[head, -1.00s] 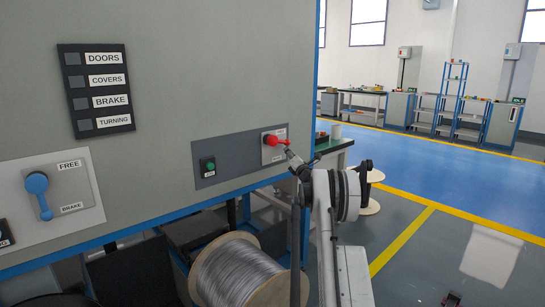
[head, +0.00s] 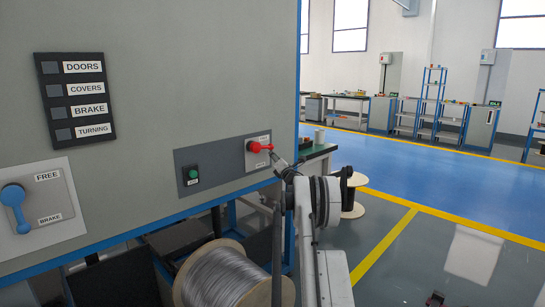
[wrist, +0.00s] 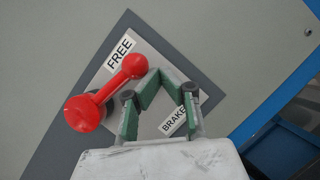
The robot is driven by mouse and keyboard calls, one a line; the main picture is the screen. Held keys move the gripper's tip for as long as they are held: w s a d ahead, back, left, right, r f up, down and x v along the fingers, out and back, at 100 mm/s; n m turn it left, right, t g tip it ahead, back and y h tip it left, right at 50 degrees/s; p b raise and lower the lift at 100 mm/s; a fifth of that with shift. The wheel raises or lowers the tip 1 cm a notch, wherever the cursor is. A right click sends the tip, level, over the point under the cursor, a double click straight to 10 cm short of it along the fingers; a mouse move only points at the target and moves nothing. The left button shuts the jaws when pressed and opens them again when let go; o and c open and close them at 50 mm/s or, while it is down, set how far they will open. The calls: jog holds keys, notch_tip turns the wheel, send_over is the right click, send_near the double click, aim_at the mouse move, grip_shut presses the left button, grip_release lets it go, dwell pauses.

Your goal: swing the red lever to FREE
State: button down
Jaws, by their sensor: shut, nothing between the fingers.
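The red lever (wrist: 110,90) has a thick round hub at its left and a ball-ended handle. In the head view the red lever (head: 259,147) points right, about level, between the two labels of its plate. In the wrist view the FREE label (wrist: 120,54) is above the handle and the BRAKE label (wrist: 173,121) is below right. My gripper (wrist: 171,84) is shut and empty, its green fingertips beside the handle's ball end on the BRAKE side. Whether they touch it I cannot tell. My gripper (head: 277,163) looks small in the head view, just below the handle.
A green button (head: 193,174) is left of the lever on the same dark panel. A blue lever (head: 16,207) with its own FREE and BRAKE labels is at far left. A wire spool (head: 230,277) stands below the machine. Open floor (head: 400,258) lies to the right.

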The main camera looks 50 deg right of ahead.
notch_tip(320, 180, down, 4)
jog(key=shift+d+f+b, duration=0.15)
jog(key=shift+f+b, duration=0.1)
jog(key=shift+b, duration=0.75)
jog(key=s+a+f+p, duration=0.1)
jog(key=s+f+p, duration=0.1)
jog(key=s, duration=0.6)
jog(key=shift+s+f, duration=0.15)
jog(key=shift+f, duration=0.7)
jog(key=shift+a, duration=0.1)
